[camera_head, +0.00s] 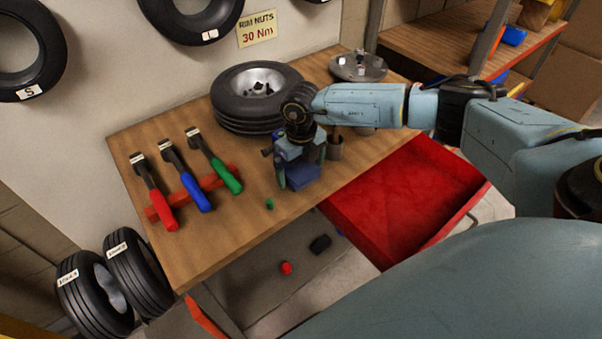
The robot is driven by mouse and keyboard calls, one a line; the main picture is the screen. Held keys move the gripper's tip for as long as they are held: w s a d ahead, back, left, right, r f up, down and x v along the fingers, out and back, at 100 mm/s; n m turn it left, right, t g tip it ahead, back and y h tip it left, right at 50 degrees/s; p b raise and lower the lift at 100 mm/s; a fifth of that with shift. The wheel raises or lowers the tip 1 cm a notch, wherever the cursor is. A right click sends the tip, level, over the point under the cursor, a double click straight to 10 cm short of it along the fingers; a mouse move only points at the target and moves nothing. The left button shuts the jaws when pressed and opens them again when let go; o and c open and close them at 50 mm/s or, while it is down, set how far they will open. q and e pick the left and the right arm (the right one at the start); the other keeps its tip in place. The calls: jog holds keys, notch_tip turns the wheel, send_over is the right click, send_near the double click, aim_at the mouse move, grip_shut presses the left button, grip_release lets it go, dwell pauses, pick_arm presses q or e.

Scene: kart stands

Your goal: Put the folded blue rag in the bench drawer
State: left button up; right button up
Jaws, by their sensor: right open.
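The folded blue rag (303,177) lies on the wooden bench (240,222), near its front edge. My right gripper (300,172) points down over the rag, with its jaws open and a finger on either side of it. Whether the fingers touch the rag cannot be told, and the gripper hides part of it. The red bench drawer (405,195) is pulled open at the right, below the bench top, and its visible inside looks empty. My left gripper is out of view.
Hammers with red (163,212), blue (197,194) and green (228,178) handles lie on a red rack at the left. A wheel (240,112) lies behind the gripper. A small metal cup (334,148) stands close to its right. A green cap (269,204) lies near the front edge.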

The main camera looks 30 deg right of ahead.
jog(key=c, duration=1)
jog(key=shift+r, duration=0.1)
